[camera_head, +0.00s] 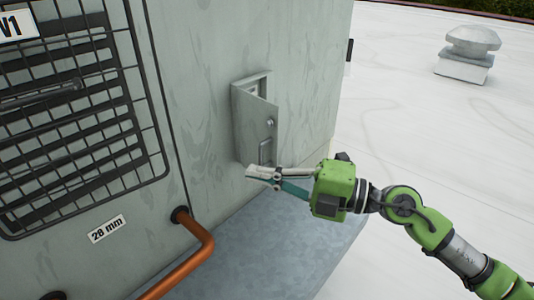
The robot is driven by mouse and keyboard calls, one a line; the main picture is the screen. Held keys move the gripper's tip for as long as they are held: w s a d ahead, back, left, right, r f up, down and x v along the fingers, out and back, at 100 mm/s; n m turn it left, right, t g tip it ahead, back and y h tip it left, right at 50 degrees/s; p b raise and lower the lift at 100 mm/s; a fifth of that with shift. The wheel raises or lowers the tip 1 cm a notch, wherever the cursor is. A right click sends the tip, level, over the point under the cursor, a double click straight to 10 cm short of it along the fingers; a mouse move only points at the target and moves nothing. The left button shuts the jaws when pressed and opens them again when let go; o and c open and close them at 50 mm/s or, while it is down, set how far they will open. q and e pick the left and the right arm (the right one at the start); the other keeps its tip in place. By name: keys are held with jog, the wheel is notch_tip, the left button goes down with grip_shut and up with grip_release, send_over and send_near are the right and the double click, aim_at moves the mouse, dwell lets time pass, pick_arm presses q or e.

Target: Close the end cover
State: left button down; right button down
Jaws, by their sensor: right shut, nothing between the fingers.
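The end cover (255,128) is a small grey hinged door on the side of the cooler housing (210,60). It stands ajar, with a dark gap showing along its top edge. My right gripper (250,173) comes in from the right on a green arm. Its fingers are shut and empty, just below the cover's lower edge. I cannot tell whether the fingertips touch the cover. My left gripper is not in view.
A copper pipe (195,255) leaves the housing at the lower left, above a grey ledge (270,250). A black grille (75,110) covers the left of the housing. A roof vent (466,52) stands far right. The white roof between is clear.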

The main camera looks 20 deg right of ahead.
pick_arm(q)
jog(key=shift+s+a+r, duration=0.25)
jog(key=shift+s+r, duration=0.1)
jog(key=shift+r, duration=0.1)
pick_arm(e)
jog(key=w+d, duration=0.2)
jog(key=w, duration=0.1)
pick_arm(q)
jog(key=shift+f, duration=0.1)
